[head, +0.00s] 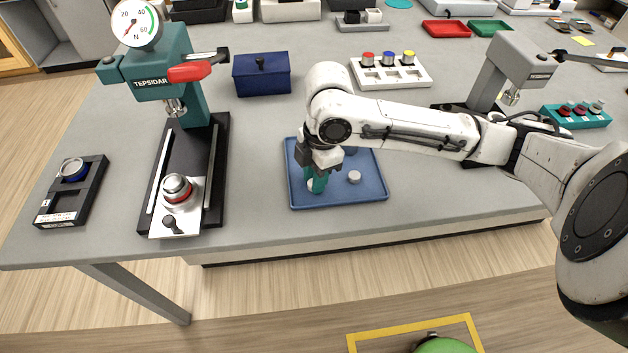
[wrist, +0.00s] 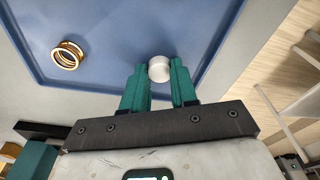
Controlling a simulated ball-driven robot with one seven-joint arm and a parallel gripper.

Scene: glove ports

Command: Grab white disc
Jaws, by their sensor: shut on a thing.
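My gripper (head: 316,184) reaches down into the left part of a blue tray (head: 375,194) in the head view. In the wrist view, the teal fingertips of my gripper (wrist: 159,74) are shut on the white disc (wrist: 159,68), one finger on each side. The disc sits at the very ends of the fingers, over the blue tray floor. I cannot tell whether it still touches the tray. In the head view the fingers and wrist mostly hide it.
A pale grey round piece (head: 354,177) lies in the tray, right of my gripper. A brass ring (wrist: 67,55) lies in the tray in the wrist view. A teal gauge press (head: 185,100) stands left, a navy box (head: 262,74) behind. The table's front edge is close.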

